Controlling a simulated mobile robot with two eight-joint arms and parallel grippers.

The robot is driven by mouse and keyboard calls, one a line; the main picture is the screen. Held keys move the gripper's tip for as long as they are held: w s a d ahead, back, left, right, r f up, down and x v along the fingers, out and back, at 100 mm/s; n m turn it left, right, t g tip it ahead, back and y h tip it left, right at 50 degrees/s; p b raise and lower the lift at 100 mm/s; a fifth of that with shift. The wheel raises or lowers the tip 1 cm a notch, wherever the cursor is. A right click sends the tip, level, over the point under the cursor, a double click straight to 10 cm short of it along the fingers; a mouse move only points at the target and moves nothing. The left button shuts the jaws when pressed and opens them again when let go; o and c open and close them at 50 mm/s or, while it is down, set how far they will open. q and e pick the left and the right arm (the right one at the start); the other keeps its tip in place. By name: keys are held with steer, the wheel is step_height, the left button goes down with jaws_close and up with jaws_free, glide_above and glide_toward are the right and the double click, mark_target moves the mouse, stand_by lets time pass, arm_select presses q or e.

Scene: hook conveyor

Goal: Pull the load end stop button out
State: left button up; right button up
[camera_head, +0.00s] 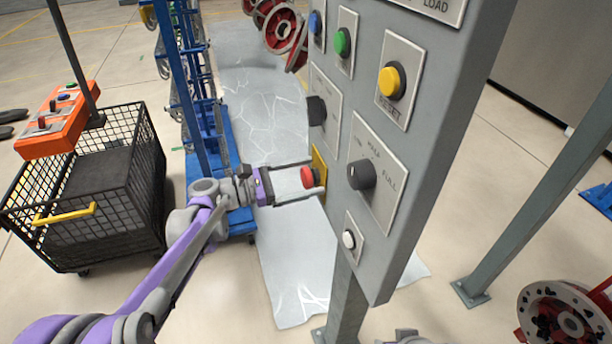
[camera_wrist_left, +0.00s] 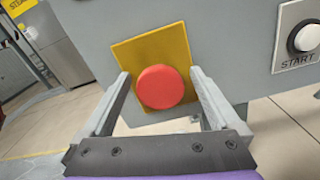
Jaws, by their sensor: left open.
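The load end stop button is a round red button (camera_head: 308,177) on a yellow plate (camera_head: 319,172) at the lower left edge of the grey control panel (camera_head: 375,259). In the left wrist view the red button (camera_wrist_left: 160,87) sits in the middle of its yellow plate (camera_wrist_left: 182,45). My left gripper (camera_head: 316,178) is open, with one finger on each side of the button. In the left wrist view, gaps show between the button and both fingers of the left gripper (camera_wrist_left: 160,80). My right gripper does not show.
The panel also carries a yellow reset button (camera_head: 391,81), a green button (camera_head: 342,42), black knobs (camera_head: 361,175) and a white button (camera_head: 349,240). A black mesh cart (camera_head: 85,190) with an orange control box (camera_head: 55,122) stands at left. A blue rack (camera_head: 190,90) stands behind.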

arm_select(q)
jaws_close()
stand_by(0.6)
